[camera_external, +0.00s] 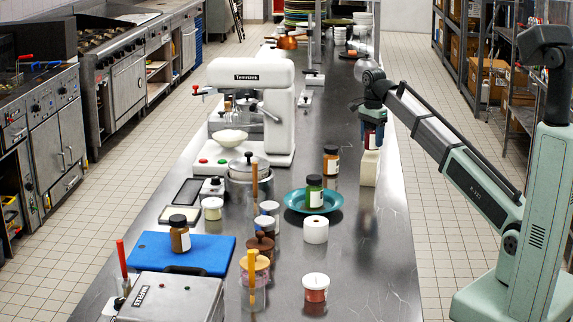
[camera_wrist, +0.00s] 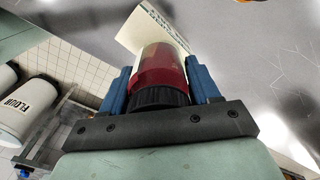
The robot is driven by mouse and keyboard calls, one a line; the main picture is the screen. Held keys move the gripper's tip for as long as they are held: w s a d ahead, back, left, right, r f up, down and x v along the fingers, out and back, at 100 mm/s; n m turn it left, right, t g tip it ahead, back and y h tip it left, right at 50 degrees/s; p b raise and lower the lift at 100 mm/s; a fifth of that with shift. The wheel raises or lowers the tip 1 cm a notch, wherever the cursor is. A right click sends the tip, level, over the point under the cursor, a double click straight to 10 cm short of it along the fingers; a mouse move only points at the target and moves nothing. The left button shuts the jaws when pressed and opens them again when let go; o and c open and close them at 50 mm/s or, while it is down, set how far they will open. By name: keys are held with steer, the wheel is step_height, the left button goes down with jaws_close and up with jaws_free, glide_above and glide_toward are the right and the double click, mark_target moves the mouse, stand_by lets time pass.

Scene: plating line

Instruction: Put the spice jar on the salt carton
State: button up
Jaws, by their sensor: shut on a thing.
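My gripper (camera_external: 373,116) is at the right side of the long steel counter, pointing down. Its blue fingers (camera_wrist: 160,72) are shut on a dark red spice jar (camera_external: 373,138) with a pale label. In the wrist view the jar (camera_wrist: 158,62) is between the fingers, its black lid toward my palm. The cream salt carton (camera_external: 369,169) stands on the counter directly below the jar. In the wrist view a printed part of the carton (camera_wrist: 138,27) shows beyond the jar. The jar's base is at the carton's top; I cannot tell whether they touch.
An amber jar (camera_external: 331,161) stands left of the carton. A green-filled jar (camera_external: 314,190) stands on a teal plate (camera_external: 294,207). A white stand mixer (camera_external: 250,80) is farther left. A flour canister (camera_wrist: 24,106) shows in the wrist view. The counter right of the carton is clear.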

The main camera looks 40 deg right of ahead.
steer(key=shift+f, duration=1.05)
steer(key=shift+f, duration=0.15)
steer(key=o, duration=1.2)
steer(key=shift+r, duration=3.95)
